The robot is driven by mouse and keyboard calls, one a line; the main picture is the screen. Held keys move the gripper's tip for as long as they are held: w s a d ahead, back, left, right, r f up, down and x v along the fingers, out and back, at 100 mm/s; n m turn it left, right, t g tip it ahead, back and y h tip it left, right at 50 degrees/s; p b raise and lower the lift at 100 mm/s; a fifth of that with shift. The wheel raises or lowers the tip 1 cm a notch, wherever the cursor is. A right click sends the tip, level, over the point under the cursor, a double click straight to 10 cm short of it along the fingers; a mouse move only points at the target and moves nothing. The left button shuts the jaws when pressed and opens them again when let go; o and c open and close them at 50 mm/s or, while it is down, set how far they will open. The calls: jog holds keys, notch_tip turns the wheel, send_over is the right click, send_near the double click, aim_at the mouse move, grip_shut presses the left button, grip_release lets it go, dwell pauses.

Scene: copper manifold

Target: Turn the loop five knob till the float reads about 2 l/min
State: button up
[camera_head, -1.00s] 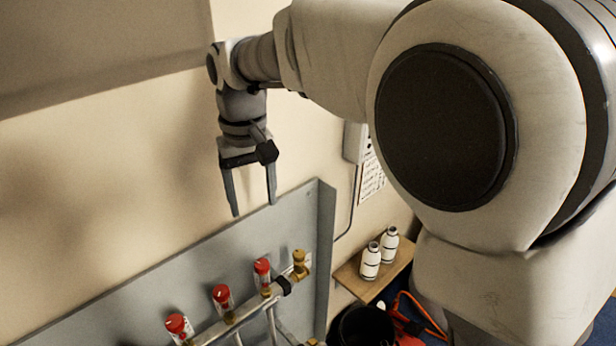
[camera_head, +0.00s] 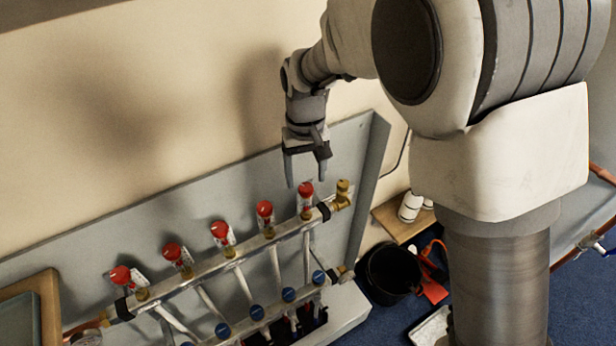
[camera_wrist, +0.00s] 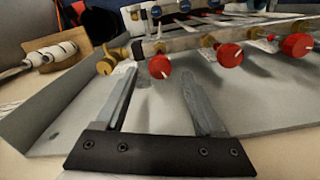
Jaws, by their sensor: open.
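Several red knobs stand in a row on the manifold's upper bar (camera_head: 202,271), each atop a small clear float gauge. The rightmost red knob (camera_head: 305,188) is nearest my gripper (camera_head: 305,182); I cannot read a loop number on it. My gripper is open and empty, fingers pointing down, just above that knob in the head view. In the wrist view, the same knob (camera_wrist: 159,67) shows between and beyond the fingertips (camera_wrist: 157,76), with no clear contact. The float readings are too small to make out.
A grey backing panel (camera_head: 225,187) stands behind the manifold and folds forward at its right end. A brass fitting (camera_head: 342,195) sits close right of the rightmost knob. A wooden shelf (camera_head: 391,219) with white bottles and a black bucket (camera_head: 388,274) are further right.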

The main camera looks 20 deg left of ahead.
aim_at(305, 189)
jog(key=shift+f, duration=1.4)
grip_shut()
